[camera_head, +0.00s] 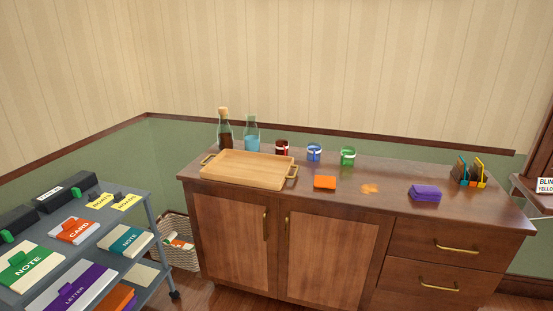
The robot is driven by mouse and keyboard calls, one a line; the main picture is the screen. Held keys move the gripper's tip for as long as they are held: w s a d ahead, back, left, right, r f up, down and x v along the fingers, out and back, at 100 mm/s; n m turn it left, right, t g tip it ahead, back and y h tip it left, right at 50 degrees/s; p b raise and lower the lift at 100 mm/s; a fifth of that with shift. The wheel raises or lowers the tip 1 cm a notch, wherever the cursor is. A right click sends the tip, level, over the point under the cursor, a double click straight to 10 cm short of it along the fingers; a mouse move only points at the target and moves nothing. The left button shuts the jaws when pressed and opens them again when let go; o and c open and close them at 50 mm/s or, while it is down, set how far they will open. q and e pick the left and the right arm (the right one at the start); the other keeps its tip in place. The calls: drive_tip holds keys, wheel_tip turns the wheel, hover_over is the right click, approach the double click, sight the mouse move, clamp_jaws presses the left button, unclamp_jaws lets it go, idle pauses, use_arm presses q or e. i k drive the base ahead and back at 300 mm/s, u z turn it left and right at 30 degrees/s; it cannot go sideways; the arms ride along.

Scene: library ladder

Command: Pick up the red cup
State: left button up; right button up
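The red cup (282,147) is small and dark red with a pale band. It stands upright on the wooden cabinet top (335,172), just behind the right back corner of a wooden tray (248,168). A blue cup (314,152) and a green cup (347,156) stand to its right in a row. Neither of my grippers shows in the head view.
Two bottles (225,130) (251,133) stand behind the tray. A grey cart (148,239) with stationery stands left, beside a basket (179,241).

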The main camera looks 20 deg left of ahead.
sight(281, 145)
drive_tip(key=u, duration=0.8)
drive_tip(key=i, duration=1.25)
drive_tip(key=z, duration=0.3)
